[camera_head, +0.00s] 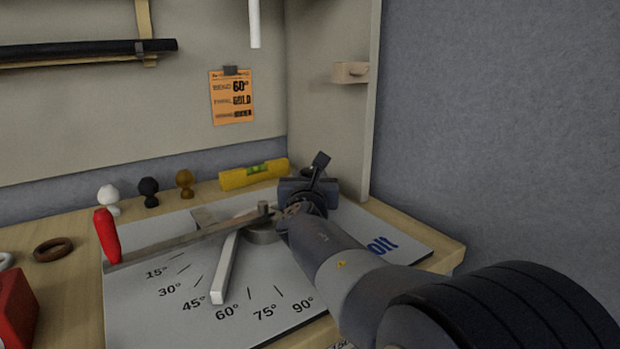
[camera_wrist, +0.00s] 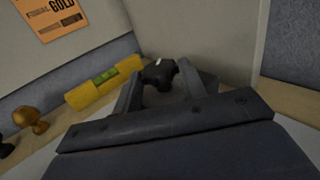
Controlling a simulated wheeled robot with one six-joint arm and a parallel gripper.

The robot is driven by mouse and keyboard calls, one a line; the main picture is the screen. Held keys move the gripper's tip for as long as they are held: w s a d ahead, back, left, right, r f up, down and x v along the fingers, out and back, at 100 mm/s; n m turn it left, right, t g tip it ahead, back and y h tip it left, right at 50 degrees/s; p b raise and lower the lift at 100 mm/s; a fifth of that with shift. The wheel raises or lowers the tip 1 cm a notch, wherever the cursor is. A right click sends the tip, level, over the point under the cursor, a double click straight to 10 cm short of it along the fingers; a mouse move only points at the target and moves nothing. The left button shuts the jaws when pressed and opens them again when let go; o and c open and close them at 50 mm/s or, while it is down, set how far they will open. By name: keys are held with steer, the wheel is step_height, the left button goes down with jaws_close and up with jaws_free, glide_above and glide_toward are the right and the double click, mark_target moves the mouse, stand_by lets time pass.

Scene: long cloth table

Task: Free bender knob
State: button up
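The bender has a grey plate (camera_head: 165,315) marked with angles, a lever with a red grip (camera_head: 107,236) at left, and a pivot (camera_head: 263,232). A pale bar (camera_head: 225,268) lies across the angle marks. A black lobed knob (camera_wrist: 160,73) shows in the wrist view, between and just beyond the fingertips of my gripper (camera_wrist: 160,80). The fingers stand apart with small gaps beside the knob; I see no clear grip on it. In the head view my gripper (camera_head: 308,195) is at the back right of the plate, and my wrist hides much of that area.
A yellow level (camera_head: 240,178) lies behind the plate. White (camera_head: 109,197), black (camera_head: 148,190) and gold (camera_head: 184,181) knobs stand at the back left. A brown ring (camera_head: 53,249) and a red block (camera_head: 15,308) are at left. An orange card (camera_head: 232,98) hangs on the back panel; a side panel (camera_head: 335,130) rises close by.

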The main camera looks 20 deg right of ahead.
steer(key=c, duration=0.6)
steer(key=y+b, duration=0.1)
steer(key=b, duration=0.2)
steer(key=shift+d+f+n, duration=0.15)
steer(key=shift+f+n, duration=0.05)
steer(key=shift+n, duration=0.2)
steer(key=n+y+b, duration=0.1)
steer(key=b, duration=0.2)
steer(key=t+y+b, duration=0.1)
steer(key=b, duration=0.2)
steer(key=shift+d+f+n+y, duration=0.15)
steer(key=shift+n+y, duration=0.25)
steer(key=shift+d+r+n+y+b, duration=0.15)
steer(key=shift+n+y+b, duration=0.15)
steer(key=shift+n+y, duration=0.95)
steer(key=shift+d+r+n+y+b, duration=0.2)
steer(key=shift+n+y, duration=0.45)
steer(key=shift+y, duration=1.1)
steer(key=shift+n+y, duration=1.1)
steer(key=shift+y, duration=0.6)
steer(key=shift+y+p, duration=0.3)
steer(key=o, duration=1)
